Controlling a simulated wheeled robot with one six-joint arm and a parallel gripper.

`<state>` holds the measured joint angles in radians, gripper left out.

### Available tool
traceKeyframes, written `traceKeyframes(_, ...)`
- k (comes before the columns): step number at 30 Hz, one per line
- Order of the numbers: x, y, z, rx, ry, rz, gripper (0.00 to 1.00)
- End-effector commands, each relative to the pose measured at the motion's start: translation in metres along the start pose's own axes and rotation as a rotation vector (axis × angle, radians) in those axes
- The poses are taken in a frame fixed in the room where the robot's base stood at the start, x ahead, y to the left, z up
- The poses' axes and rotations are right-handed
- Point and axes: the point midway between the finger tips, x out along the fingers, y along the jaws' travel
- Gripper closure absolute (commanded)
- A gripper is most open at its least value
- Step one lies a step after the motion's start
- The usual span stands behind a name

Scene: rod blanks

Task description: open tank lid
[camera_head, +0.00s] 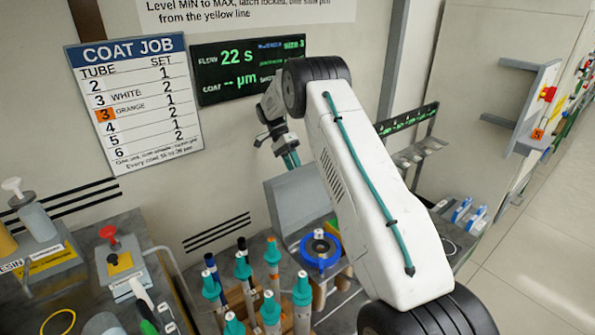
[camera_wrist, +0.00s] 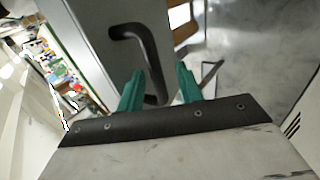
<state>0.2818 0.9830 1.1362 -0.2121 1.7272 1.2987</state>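A grey panel (camera_wrist: 88,40) with a black bar handle (camera_wrist: 140,38) fills the left middle of the wrist view; it looks like the tank lid. In the head view a grey slab (camera_head: 300,200) stands raised behind the blue ring, probably the same part; its handle cannot be made out there. My gripper (camera_head: 290,160) is just above this slab, fingers pointing down. In the wrist view my gripper (camera_wrist: 160,74) has its two teal fingers apart. The handle's lower end shows between them, near the left finger. I cannot tell whether they touch.
Several teal-capped rods (camera_head: 270,308) stand in front of the slab. A blue ring (camera_head: 320,250) lies at its right front, close to my arm. A red-knobbed valve (camera_head: 110,236) is at the left. A shelf (camera_head: 415,150) is on the wall at right; open floor lies far right.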

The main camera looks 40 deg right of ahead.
Motion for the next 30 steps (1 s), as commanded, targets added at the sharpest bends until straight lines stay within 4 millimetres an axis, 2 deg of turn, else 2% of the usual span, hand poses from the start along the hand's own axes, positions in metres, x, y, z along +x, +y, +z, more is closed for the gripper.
traceKeyframes(8,-0.025,0.025,0.002,-0.001,0.001,0.000,0.64)
traceKeyframes(18,0.018,0.073,0.028,-0.007,-0.004,0.009,0.64)
traceKeyframes(19,0.022,0.078,0.031,-0.008,-0.004,0.010,0.70)
traceKeyframes(20,0.026,0.084,0.034,-0.010,-0.003,0.009,0.81)
traceKeyframes(24,0.043,0.107,0.051,-0.013,0.004,0.005,0.84)
traceKeyframes(25,0.046,0.112,0.054,-0.011,0.007,0.005,0.84)
traceKeyframes(26,0.049,0.116,0.058,-0.009,0.008,0.005,0.70)
traceKeyframes(27,0.052,0.121,0.062,-0.005,0.011,0.004,0.64)
traceKeyframes(30,0.059,0.133,0.066,0.001,0.012,0.003,0.64)
